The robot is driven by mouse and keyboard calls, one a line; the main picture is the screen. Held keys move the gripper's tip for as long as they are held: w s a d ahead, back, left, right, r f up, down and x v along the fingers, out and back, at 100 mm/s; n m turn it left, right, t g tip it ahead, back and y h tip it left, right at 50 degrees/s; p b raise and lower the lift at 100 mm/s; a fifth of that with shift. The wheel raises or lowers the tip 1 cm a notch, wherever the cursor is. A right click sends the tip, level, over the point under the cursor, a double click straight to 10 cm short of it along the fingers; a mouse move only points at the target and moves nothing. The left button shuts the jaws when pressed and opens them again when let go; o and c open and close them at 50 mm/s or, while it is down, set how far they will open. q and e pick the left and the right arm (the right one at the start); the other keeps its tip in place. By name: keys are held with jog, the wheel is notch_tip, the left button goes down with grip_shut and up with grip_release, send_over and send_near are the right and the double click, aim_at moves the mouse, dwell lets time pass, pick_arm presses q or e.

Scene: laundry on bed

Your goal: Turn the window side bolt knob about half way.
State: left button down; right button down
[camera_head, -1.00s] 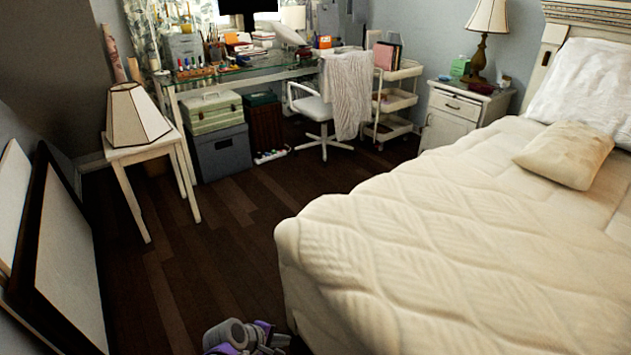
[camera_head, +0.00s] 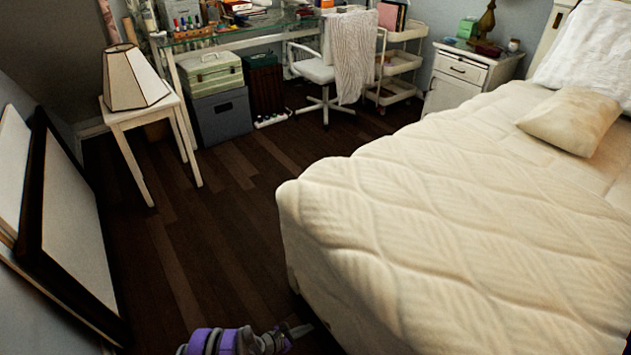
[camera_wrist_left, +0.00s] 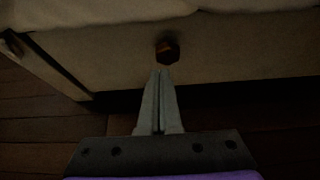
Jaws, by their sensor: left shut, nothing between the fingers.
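A dark brown, faceted bolt knob (camera_wrist_left: 167,51) sticks out from the pale side of the bed base in the left wrist view. My left gripper (camera_wrist_left: 161,73) is shut, with its two grey fingers together and nothing between them. Its tips point at the knob and appear just below it in the picture; I cannot tell whether they touch. In the head view my left gripper (camera_head: 302,330) is low at the bottom edge, beside the near corner of the bed. The knob cannot be made out there. My right gripper is not in view.
The bed (camera_head: 430,210) with its quilted cream mattress fills the right side. Framed boards (camera_head: 70,235) lean on the left wall. A small white table with a lamp (camera_head: 133,78) stands at the back left. The dark wood floor (camera_head: 215,220) between is clear.

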pick_arm(q)
jog(key=w+d, duration=0.3)
jog(key=d, duration=0.2)
jog(key=shift+w, duration=0.4)
jog(key=shift+s+d+f, duration=0.1)
jog(key=shift+s+f, duration=0.1)
jog(key=shift+f, duration=0.1)
dwell(0.6)
jog(key=shift+s+d, duration=0.15)
jog(key=shift+s, duration=0.05)
jog(key=shift+s+d, duration=0.45)
jog(key=shift+s, duration=0.15)
jog(key=shift+r, duration=0.2)
jog(key=s+a, duration=0.3)
jog(key=a, duration=0.1)
jog(key=shift+s+a+r, duration=0.25)
jog(key=shift+s+a, duration=0.05)
jog(key=shift+a, duration=0.1)
dwell(0.4)
